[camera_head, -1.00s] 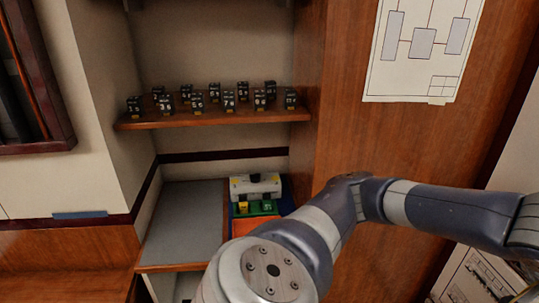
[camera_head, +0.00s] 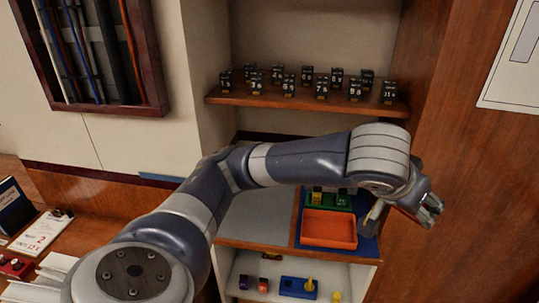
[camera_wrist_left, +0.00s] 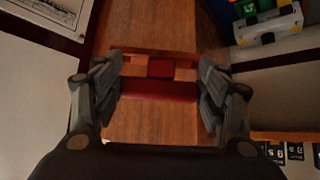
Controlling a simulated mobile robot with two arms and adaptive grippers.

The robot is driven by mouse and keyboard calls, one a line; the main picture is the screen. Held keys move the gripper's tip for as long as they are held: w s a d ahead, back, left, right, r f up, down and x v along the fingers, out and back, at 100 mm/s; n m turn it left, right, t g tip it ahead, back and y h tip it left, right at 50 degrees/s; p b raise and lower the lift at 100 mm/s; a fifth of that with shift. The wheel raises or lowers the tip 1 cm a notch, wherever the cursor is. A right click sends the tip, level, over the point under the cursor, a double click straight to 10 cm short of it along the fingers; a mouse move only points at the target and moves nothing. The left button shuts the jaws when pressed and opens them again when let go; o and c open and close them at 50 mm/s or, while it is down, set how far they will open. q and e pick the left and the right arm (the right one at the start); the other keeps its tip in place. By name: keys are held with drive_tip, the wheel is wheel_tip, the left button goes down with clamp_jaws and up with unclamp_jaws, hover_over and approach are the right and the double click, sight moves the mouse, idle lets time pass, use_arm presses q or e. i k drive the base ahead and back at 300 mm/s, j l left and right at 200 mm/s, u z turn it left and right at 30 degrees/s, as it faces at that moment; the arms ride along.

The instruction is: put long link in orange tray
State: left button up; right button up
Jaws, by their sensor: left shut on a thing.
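The orange tray (camera_head: 328,243) lies on a blue mat (camera_head: 368,246) on the counter in the alcove, and its visible inside looks empty. My left gripper (camera_head: 403,216) is to the right of the tray, above the counter's right side. In the left wrist view the gripper's two fingers (camera_wrist_left: 159,86) close on a red and copper-coloured piece (camera_wrist_left: 159,67), apparently the long link, which spans between them. A dark red bar shows just below it. The piece cannot be made out in the head view. My right gripper is not in view.
A green tray (camera_head: 342,203) with small yellow and green items sits behind the orange tray. A shelf (camera_head: 300,104) of several black numbered blocks is above. A lower shelf (camera_head: 262,272) holds small coloured items. The counter's left part (camera_head: 258,222) is bare.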

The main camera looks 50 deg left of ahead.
sight(328, 231)
drive_tip(key=i+u, duration=0.15)
drive_tip(key=u, duration=1.6)
